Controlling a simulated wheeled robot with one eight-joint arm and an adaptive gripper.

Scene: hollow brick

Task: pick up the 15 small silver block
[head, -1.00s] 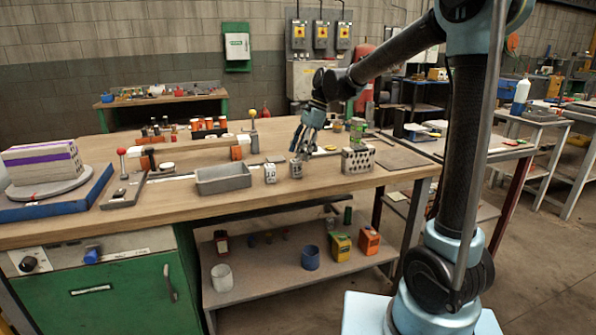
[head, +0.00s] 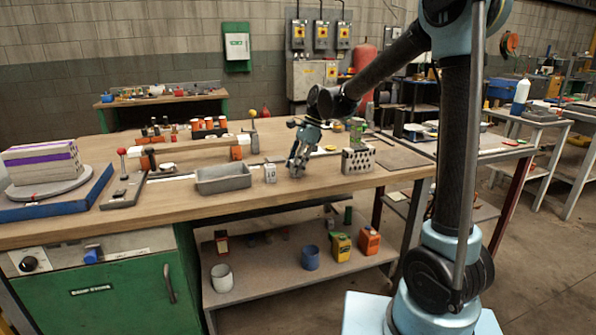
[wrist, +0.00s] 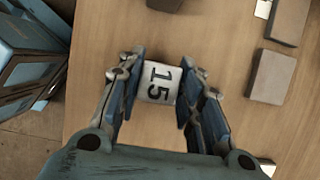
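The small silver block marked 15 (wrist: 158,83) lies on the wooden bench top, between the fingers of my gripper (wrist: 160,90) in the wrist view. The fingers stand on either side of it, spread apart; firm contact with its sides cannot be made out. In the head view my gripper (head: 297,168) points down at the bench near its front edge and mostly hides this block.
A small block marked 10 (head: 270,173) stands just left of my gripper, beside a grey tray (head: 222,179). A hollow brick with holes (head: 358,161) stands close on the right. The bench's front edge (head: 300,197) is near.

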